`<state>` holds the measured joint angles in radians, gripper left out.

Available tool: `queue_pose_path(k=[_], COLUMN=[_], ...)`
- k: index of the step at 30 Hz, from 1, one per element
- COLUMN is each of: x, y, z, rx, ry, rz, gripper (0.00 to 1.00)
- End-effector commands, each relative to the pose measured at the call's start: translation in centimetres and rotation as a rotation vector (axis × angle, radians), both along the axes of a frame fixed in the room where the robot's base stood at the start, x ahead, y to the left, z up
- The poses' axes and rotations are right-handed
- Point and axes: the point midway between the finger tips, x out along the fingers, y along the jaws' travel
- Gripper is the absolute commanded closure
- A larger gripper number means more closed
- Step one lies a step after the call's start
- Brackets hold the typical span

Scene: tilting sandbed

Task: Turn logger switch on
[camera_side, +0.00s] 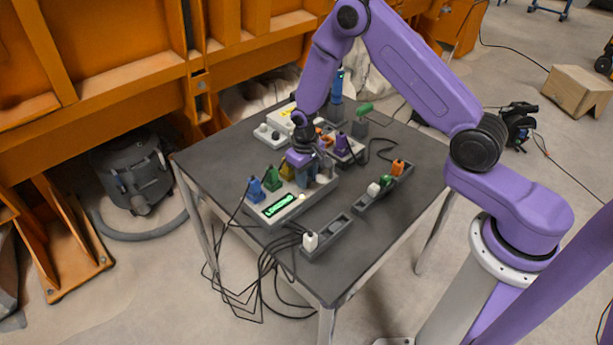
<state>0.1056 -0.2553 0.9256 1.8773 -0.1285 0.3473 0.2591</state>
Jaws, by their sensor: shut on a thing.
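The logger box (310,201) is light grey and lies on the dark table. Its green display (279,205) is lit with dark lettering, which seems to read "LOGGING". A small round pale knob or button (301,196) sits beside the display. A blue plug (254,189), a green plug (272,178) and an olive plug (287,170) stand along its far left edge. My gripper (303,178) points down over the back part of the box. It is shut on a small part there, which the fingers mostly hide. I cannot make out which part is the switch.
A dark socket strip (340,228) with a white plug (310,241) lies in front. Another strip (397,183) holds several plugs to the right. More boxes and plugs stand behind my gripper. Black cables hang over the table's front left edge. The front right tabletop is clear.

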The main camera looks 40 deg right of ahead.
Motion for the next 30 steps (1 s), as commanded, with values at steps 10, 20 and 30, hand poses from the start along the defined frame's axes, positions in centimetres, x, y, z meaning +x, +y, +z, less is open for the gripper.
queue_pose_path(k=[10, 20, 30], x=[0.03, 0.03, 0.02], y=[0.01, 0.01, 0.00], z=[0.06, 0.06, 0.02], rx=[0.000, 0.000, 0.000], ry=[0.001, 0.000, 0.000], rz=[-0.076, -0.079, -0.078], gripper=[1.00, 1.00, 0.45])
